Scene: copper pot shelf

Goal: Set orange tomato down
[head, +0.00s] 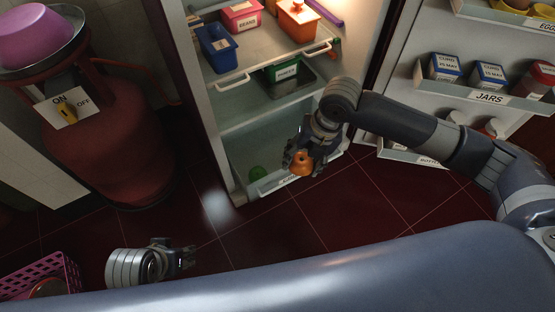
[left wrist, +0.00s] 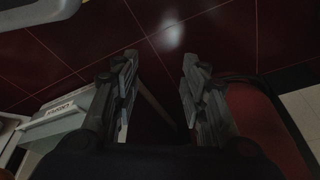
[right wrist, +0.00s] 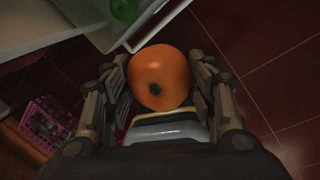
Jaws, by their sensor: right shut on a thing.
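The orange tomato (head: 301,165) is held in my right gripper (head: 298,160), in front of the open fridge and near its bottom drawer. In the right wrist view the tomato (right wrist: 160,78) sits between the two fingers of the gripper (right wrist: 160,88), its dark green stem end showing. My left gripper (head: 184,257) is low at the lower left of the head view. In the left wrist view its fingers (left wrist: 160,75) are apart with nothing between them, over the dark red floor.
The open fridge has a bottom drawer (head: 272,184) with a green round item (head: 257,173) in it. Shelves above hold a blue bin (head: 217,48) and other containers. The door (head: 490,98) carries jars at right. A red gas cylinder (head: 105,140) and pink basket (head: 45,275) are at left.

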